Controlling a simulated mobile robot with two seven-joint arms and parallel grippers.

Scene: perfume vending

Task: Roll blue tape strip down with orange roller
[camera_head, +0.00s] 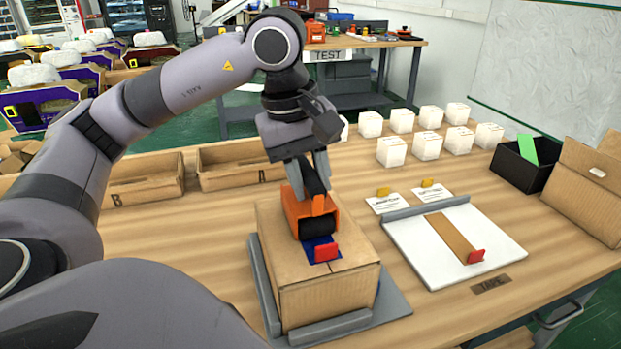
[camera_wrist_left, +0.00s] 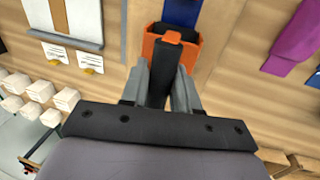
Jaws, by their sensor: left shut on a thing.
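The orange roller (camera_head: 297,211) stands on top of the cardboard box (camera_head: 330,293), held from above by my left gripper (camera_head: 308,188). Its dark roller drum faces the near side of the box. A blue tape strip (camera_head: 313,242) lies on the box top under and just in front of the roller, with a red tab (camera_head: 327,252) at its near end. The roller hides the rest of the strip. In the left wrist view, the fingers are shut on the roller's dark handle, with the orange frame (camera_wrist_left: 172,48) beyond and the blue strip (camera_wrist_left: 181,12) past it. My right gripper is not in view.
The box sits in a grey corner fixture (camera_head: 394,301). A white board (camera_head: 405,237) with a brown strip and red tab lies to the right. White cubes (camera_head: 427,146), a black bin (camera_head: 519,168) and open cardboard trays (camera_head: 238,165) stand farther back.

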